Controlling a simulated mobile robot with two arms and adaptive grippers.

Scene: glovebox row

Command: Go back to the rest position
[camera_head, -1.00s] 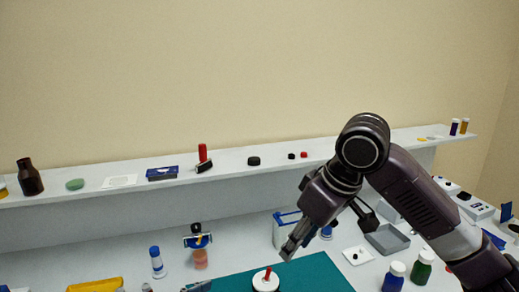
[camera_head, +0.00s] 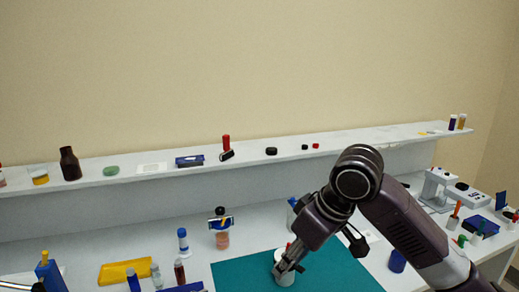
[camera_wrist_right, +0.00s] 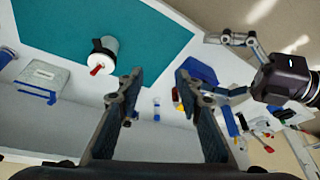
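My right gripper (camera_head: 290,266) is in front of the white jar in the head view. In the right wrist view its two fingers (camera_wrist_right: 155,88) are spread apart with nothing between them. The white jar (camera_wrist_right: 109,58) with a red-knobbed lid stands on the teal mat (camera_wrist_right: 150,30), beyond and left of the fingertips, apart from them. The mat also shows in the head view (camera_head: 235,275). My left gripper (camera_wrist_right: 212,66) is at the right of the right wrist view, with its fingers apart and empty. In the head view only a small dark part of it seems to show at the bottom left corner.
A shelf (camera_head: 330,143) with bottles and small items runs along the back wall. A blue-capped bottle (camera_head: 397,261) and a white microscope-like device (camera_head: 437,185) are to the right.

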